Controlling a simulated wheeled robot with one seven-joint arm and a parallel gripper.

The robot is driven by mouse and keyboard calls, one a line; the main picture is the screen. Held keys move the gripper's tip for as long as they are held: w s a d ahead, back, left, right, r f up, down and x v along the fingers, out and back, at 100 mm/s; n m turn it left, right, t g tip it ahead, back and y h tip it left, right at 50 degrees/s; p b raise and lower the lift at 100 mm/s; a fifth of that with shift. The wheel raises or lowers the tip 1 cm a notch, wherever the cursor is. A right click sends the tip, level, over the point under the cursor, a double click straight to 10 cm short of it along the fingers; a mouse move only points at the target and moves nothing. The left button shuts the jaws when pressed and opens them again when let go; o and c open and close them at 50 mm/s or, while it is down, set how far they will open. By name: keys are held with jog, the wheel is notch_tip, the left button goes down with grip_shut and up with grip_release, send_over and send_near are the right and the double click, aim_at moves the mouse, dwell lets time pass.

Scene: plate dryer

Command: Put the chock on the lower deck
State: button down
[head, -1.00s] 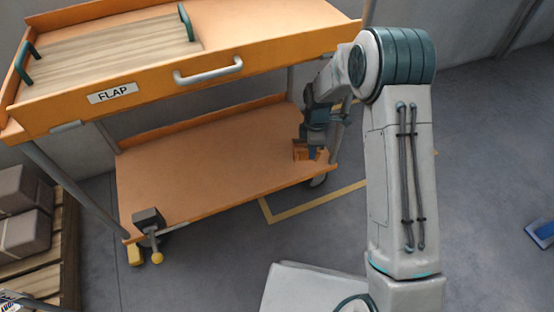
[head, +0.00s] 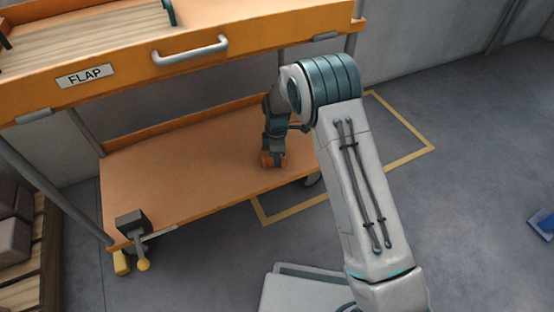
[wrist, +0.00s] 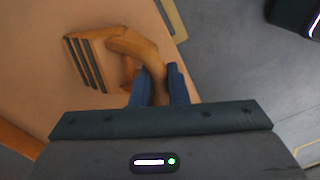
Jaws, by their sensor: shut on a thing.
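The chock is an orange wedge with dark ribs and a curved handle; it shows in the wrist view (wrist: 95,62) and small in the head view (head: 268,160). My gripper (wrist: 160,80) is shut on the chock's handle with its blue fingers, and it also shows in the head view (head: 273,152). The chock is over the right part of the lower deck (head: 190,185), an orange shelf low on the cart. I cannot tell whether the chock touches the deck.
The cart's upper deck (head: 235,20), with a flap label (head: 86,76) and a grey handle (head: 190,50), overhangs the lower deck. A dark block with a yellow-knobbed lever (head: 133,222) sits at the deck's front left corner. The deck's middle is clear. Stacked blocks (head: 12,225) stand at far left.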

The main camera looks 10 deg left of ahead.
jog(key=c, duration=1.4)
grip_release()
jog(key=shift+f, duration=0.1)
jog(key=r+p, duration=0.1)
jog(key=r, duration=0.1)
jog(key=r+p, duration=0.1)
jog(key=r, duration=0.2)
jog(key=r+p, duration=0.2)
jog(key=shift+w+r, duration=0.25)
jog(key=shift+r, duration=0.05)
